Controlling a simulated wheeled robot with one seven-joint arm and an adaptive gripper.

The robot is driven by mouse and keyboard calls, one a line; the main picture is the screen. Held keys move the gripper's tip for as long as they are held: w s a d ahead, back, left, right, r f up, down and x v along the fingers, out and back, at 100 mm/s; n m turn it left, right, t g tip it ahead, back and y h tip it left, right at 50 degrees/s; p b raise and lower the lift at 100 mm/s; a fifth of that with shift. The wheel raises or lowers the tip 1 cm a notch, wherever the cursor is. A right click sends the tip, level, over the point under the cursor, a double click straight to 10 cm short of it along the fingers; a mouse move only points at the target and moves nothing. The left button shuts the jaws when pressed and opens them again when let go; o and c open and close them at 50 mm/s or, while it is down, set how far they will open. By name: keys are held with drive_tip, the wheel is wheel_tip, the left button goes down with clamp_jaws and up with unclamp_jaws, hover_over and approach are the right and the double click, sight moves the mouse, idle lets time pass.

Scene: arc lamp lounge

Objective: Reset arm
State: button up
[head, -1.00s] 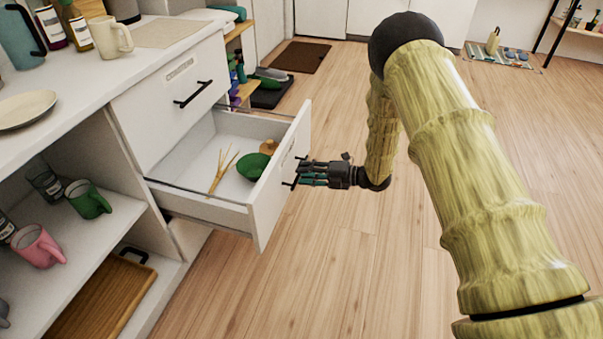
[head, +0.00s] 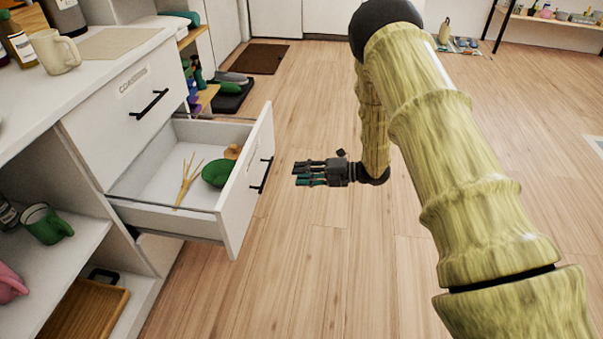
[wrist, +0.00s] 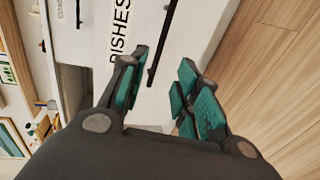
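My gripper (head: 308,173) is in the middle of the head view, to the right of the open drawer (head: 233,222) and apart from its black handle (head: 262,175). In the wrist view my gripper (wrist: 156,98) has its teal-padded fingers spread with a gap between them and nothing held. Beyond them is the white drawer front (wrist: 185,40) with a DISHES label (wrist: 119,33) and the dark handle (wrist: 160,42). The drawer holds a green bowl (head: 217,173), light wooden utensils (head: 188,182) and a small tan item (head: 233,152).
A closed drawer (head: 118,125) and white counter (head: 105,75) with a mug (head: 55,52) are at left. Open shelves below hold a green mug (head: 46,224) and wooden tray (head: 84,318). Wooden floor (head: 320,270) around my gripper is clear.

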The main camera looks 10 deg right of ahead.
drive_tip(key=s+d+f+m+t+h, duration=0.25)
drive_tip(key=s+f+m+h, duration=0.65)
drive_tip(key=s+f+m, duration=0.9)
drive_tip(key=s+d+f+m+g+h, duration=0.1)
drive_tip(key=s+f+m+g+h, duration=0.2)
drive_tip(key=s+m, duration=0.8)
drive_tip(key=s+d+f+m+g+h, duration=0.1)
drive_tip(key=s+d+m+g+h, duration=0.35)
drive_tip(key=s, duration=1.45)
wheel_tip(320, 180, up, 34)
drive_tip(key=a+n+g+y+p, duration=0.1)
drive_tip(key=a+y+p, duration=0.1)
drive_tip(key=p, duration=3.2)
drive_tip(key=shift+w+a, duration=0.2)
drive_tip(key=shift+a, duration=0.1)
drive_tip(key=shift+w+a+n, duration=0.1)
drive_tip(key=shift+n, duration=0.15)
